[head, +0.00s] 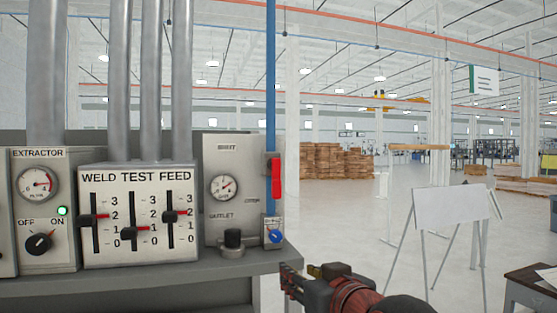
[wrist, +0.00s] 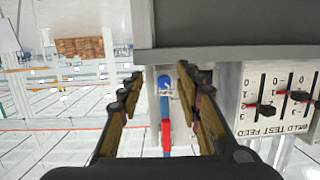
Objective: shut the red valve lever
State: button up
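The red valve lever (head: 276,178) sits on the vertical blue pipe (head: 270,70) at the right side of the panel. It lies upright, along the pipe. In the wrist view, which is upside down, the red lever (wrist: 167,134) shows between my fingers, farther off. My gripper (head: 298,272) is below and to the right of the lever in the head view, apart from it. In the wrist view my gripper (wrist: 161,73) has its two fingers spread and nothing between them touching.
A grey panel (head: 246,160) with a gauge (head: 223,187) and a black knob (head: 233,240) stands left of the lever. The WELD TEST FEED slider box (head: 140,247) is farther left. A grey ledge (head: 200,272) runs below. A whiteboard (head: 450,210) stands at the right.

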aim_at(278, 188)
jog(key=w+a+r+t+p, duration=0.1)
jog(key=w+r+p, duration=0.15)
jog(key=r, duration=0.45)
jog(key=w+a+r+t+p, duration=0.1)
jog(key=w+r+t+p, duration=0.15)
jog(key=r, duration=0.55)
jog(key=shift+g, duration=0.45)
jog(key=x, duration=0.4)
jog(key=b+x, duration=0.1)
jog(key=x, duration=0.2)
jog(key=shift+a, duration=0.25)
jog(key=shift+s, duration=0.1)
jog(key=shift+c, duration=0.2)
jog(key=c, duration=0.7)
grip_shut()
